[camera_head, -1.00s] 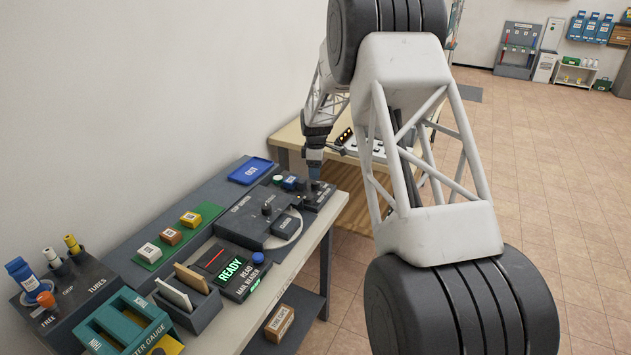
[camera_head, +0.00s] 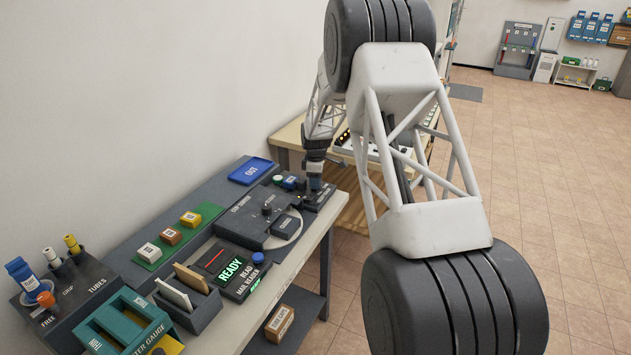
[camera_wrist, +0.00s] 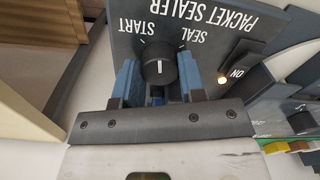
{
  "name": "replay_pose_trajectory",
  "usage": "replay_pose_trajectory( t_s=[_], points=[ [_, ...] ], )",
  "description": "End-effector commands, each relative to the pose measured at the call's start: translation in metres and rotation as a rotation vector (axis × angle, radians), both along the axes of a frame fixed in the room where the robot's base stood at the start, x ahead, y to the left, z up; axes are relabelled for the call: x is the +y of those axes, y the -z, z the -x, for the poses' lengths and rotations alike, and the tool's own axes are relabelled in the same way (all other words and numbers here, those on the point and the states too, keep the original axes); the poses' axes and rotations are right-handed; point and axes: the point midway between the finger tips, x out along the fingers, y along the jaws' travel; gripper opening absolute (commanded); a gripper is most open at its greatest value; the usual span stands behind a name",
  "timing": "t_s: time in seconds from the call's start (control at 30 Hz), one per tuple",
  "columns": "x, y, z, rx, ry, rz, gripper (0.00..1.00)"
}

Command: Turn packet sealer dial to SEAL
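The packet sealer (camera_wrist: 215,22) is a dark panel with white lettering, upside down in the wrist view. Its round black dial (camera_wrist: 157,64) has a white line on its face, and the START and SEAL marks sit beyond it. The line lies at neither mark, toward my gripper's side. My gripper (camera_wrist: 159,80) has its two blue fingers apart, one on each side of the dial; I cannot tell whether they touch it. In the head view my gripper (camera_head: 314,184) is low over the sealer (camera_head: 320,197) at the bench's far end, mostly hiding the dial.
In the head view, a blue OUT tray (camera_head: 250,171), a cap-sorter-like grey unit (camera_head: 247,222) and a READY mail reader (camera_head: 243,274) fill the bench.

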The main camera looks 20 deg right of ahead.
Motion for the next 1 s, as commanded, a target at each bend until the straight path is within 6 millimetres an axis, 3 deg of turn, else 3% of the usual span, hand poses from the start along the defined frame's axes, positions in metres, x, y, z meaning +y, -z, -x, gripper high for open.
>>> replay_pose_trajectory(
  t_s=[0.03, 0.13, 0.37, 1.0],
  points=[
    [0.0000, -0.0001, 0.0000, 0.000, 0.000, 0.000, 0.29],
    [0.0000, -0.0001, 0.0000, 0.000, 0.000, 0.000, 0.14],
    [0.0000, -0.0002, 0.0000, 0.000, 0.029, 0.000, 0.14],
    [-0.0002, 0.0002, 0.0002, 0.001, 0.396, 0.000, 0.14]
  ],
)
